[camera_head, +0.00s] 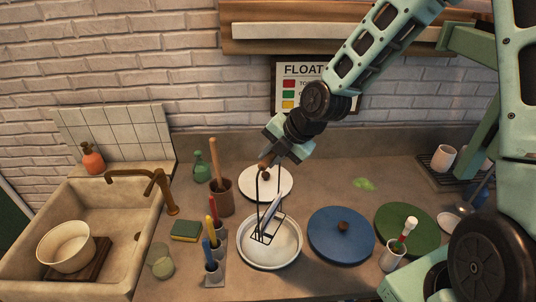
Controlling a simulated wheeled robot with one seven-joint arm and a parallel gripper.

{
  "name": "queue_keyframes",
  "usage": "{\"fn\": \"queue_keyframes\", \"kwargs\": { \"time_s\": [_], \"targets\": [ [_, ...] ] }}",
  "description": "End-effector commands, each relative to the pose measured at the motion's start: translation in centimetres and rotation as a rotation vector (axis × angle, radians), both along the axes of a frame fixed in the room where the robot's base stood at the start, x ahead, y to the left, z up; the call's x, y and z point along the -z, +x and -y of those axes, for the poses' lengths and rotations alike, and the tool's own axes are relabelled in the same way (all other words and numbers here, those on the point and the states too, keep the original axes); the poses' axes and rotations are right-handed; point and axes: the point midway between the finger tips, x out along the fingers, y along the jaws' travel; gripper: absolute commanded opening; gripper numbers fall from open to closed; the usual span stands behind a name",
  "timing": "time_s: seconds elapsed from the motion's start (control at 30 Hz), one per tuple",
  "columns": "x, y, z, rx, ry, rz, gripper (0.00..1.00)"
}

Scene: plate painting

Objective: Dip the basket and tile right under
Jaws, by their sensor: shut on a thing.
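My gripper (268,160) is shut on the brown grip at the top of the black wire basket (258,236). The basket hangs below it by a tall thin wire handle, over the round white vat (296,253). A pale, thin tile (272,212) stands tilted in the basket, its upper part above the vat's rim. The basket's lower end is inside the vat's outline. I cannot tell how deep it sits or whether it touches the pale surface inside.
A white lid (254,190) lies behind the vat. Blue (330,240) and green (405,228) round lids are at right, with a white cup (392,258) in front. Brushes in holders (213,272), a brown pot (223,200), a sponge (186,231) and the sink (35,215) are left.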

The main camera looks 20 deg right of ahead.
Motion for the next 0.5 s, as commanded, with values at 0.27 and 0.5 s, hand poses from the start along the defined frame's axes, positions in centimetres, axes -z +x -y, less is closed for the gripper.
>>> {"fn": "queue_keyframes", "kwargs": {
  "time_s": [0.27, 0.5],
  "targets": [
    [2.7, 0.0, 0.0, 0.000, 0.000, 0.000, 0.00],
    [5.0, 0.0, -0.1, -0.001, 0.000, 0.001, 0.00]
  ]
}}
